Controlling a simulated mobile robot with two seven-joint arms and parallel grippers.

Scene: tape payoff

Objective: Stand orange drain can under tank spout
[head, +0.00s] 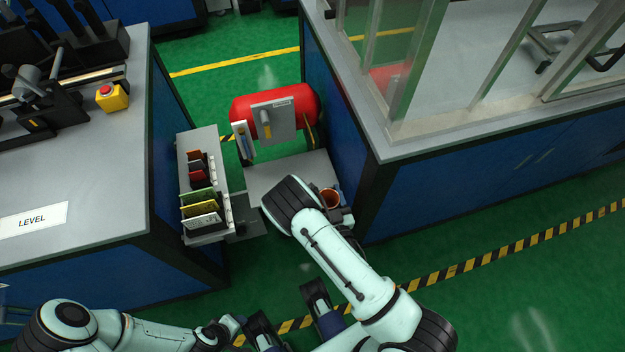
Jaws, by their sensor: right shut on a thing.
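The orange drain can (329,198) shows as a small orange-brown cup, partly covered by my right arm. My right gripper (341,207) is shut on it, at the right front of the grey shelf; the wrist hides most of the grip. I cannot tell whether the can touches the shelf. The red tank (306,101) lies on its side behind the shelf.
The grey shelf (270,174) is bare below the tank. A rack (187,151) with red, green and yellow cards stands left of it. Blue benches flank the gap; the right one (375,190) is close to my right gripper. A glass enclosure stands on it.

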